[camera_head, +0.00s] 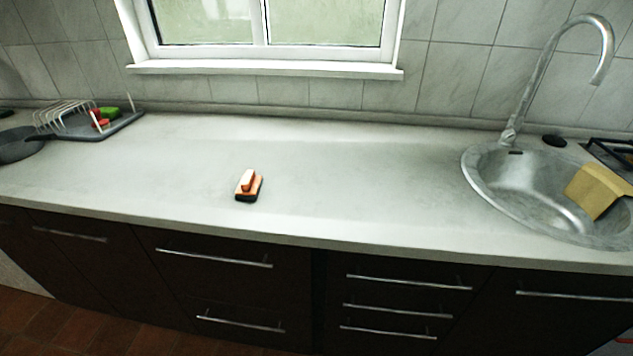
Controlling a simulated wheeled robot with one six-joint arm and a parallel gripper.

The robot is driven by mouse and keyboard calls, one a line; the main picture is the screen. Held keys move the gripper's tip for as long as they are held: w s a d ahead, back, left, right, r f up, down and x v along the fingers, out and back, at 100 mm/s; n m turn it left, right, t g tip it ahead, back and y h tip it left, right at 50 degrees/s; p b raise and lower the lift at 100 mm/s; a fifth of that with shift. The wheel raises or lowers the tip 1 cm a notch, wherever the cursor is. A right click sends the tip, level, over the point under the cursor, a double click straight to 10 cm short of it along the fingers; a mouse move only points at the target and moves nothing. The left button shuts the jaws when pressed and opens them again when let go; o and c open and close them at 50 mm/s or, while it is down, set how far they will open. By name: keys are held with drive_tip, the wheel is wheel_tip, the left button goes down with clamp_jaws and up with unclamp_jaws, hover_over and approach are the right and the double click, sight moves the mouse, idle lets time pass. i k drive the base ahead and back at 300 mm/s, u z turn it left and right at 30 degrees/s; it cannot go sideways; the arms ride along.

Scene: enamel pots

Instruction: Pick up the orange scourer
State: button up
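An orange scourer (255,190) with a dark underside and a pale and red raised handle on top lies on the grey worktop (360,180), left of the middle of the head view. It stands alone, nearer the front edge than the back wall. My gripper is not in the head view, so its place relative to the scourer cannot be seen.
A dish rack (70,118) with red and green items stands on a grey tray at the far left, beside a dark pan (18,146). A sink (510,180) with a tall tap (535,85) and a yellow cloth-like item (597,190) is at right. The worktop around the scourer is clear.

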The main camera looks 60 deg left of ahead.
sight(249, 187)
drive_tip(key=u, duration=4.55)
drive_tip(key=i, duration=1.8)
drive_tip(key=z, duration=0.85)
